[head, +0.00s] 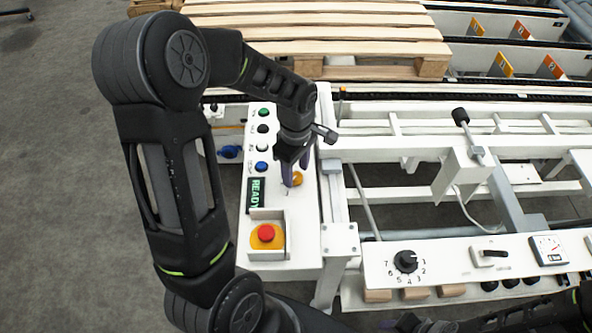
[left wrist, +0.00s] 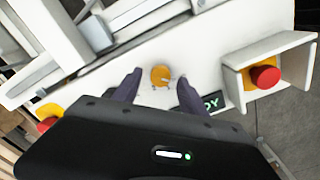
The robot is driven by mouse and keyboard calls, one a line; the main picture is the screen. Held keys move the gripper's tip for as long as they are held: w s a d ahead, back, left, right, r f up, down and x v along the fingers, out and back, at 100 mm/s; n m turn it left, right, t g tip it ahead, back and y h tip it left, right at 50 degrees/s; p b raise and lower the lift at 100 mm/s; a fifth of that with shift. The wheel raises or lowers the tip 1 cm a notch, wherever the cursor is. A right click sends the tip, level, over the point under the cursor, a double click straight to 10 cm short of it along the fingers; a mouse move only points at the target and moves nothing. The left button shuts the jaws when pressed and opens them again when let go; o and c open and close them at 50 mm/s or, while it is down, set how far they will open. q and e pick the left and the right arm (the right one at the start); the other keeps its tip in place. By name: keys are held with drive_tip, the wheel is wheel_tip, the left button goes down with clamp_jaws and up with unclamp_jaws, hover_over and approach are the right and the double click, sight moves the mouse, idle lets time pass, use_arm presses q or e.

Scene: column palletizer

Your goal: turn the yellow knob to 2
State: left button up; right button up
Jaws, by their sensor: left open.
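The yellow knob (head: 297,178) sits on the white control panel (head: 305,235), right of the lit READY display (head: 256,195). In the left wrist view the yellow knob (left wrist: 160,76) lies between the tips of my left gripper (left wrist: 155,84), with a gap on each side. My left gripper (head: 292,175) is open and points down at the knob, partly covering it in the head view. The marks around the knob are too small to read. My right gripper cannot be made out.
A red emergency button (head: 266,232) in a white guard stands in front of the knob. Several coloured buttons (head: 262,147) line the panel behind. A black numbered dial (head: 405,261) is on another panel at right. A wooden pallet (head: 330,30) lies behind.

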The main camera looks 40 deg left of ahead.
use_arm(q)
drive_tip(key=shift+f, duration=0.45)
drive_tip(key=shift+c, duration=0.3)
clamp_jaws()
